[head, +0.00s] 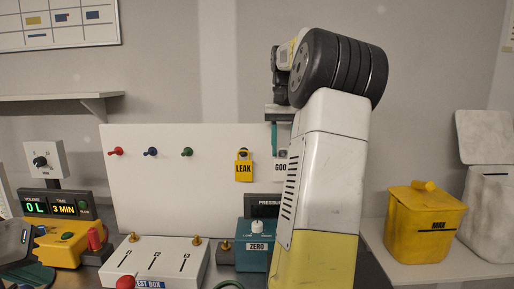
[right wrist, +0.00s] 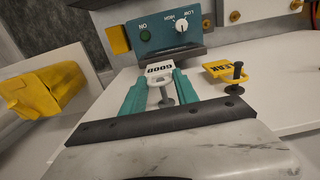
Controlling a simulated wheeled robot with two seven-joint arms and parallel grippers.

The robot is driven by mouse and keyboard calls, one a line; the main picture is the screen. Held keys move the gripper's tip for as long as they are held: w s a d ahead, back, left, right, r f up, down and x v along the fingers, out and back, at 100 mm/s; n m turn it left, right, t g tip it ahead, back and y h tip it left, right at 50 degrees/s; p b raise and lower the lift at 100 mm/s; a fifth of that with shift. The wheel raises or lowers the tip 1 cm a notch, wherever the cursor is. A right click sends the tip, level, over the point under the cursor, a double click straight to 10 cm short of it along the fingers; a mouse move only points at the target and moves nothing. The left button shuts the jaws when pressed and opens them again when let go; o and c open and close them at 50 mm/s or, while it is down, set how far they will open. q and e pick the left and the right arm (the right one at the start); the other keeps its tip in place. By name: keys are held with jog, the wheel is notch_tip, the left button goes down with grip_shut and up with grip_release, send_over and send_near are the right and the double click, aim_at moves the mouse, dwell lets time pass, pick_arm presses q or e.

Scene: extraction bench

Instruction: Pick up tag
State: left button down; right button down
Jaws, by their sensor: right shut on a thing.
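The white GOOD tag (head: 281,167) hangs at the white board, partly hidden behind my right arm in the head view. In the right wrist view the GOOD tag (right wrist: 160,71) lies between the teal fingers of my right gripper (right wrist: 160,90), which is shut on it. A grey peg shows just below the tag, between the fingers. In the head view only a little of my right gripper (head: 274,138) shows, above the tag. The yellow LEAK tag (head: 244,167) hangs beside it; it also shows by a dark peg in the right wrist view (right wrist: 228,68). My left gripper is not in view.
The white board (head: 172,190) carries red, blue and green toggles. A teal ZERO box (head: 254,262) and a white test box (head: 150,258) stand below it. A yellow MAX bin (head: 424,222) stands at right. A wall shelf (head: 60,97) is at upper left.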

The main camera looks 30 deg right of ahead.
jog(key=s+a, duration=0.7)
jog(key=s, duration=0.6)
jog(key=shift+a, duration=0.15)
dwell(0.3)
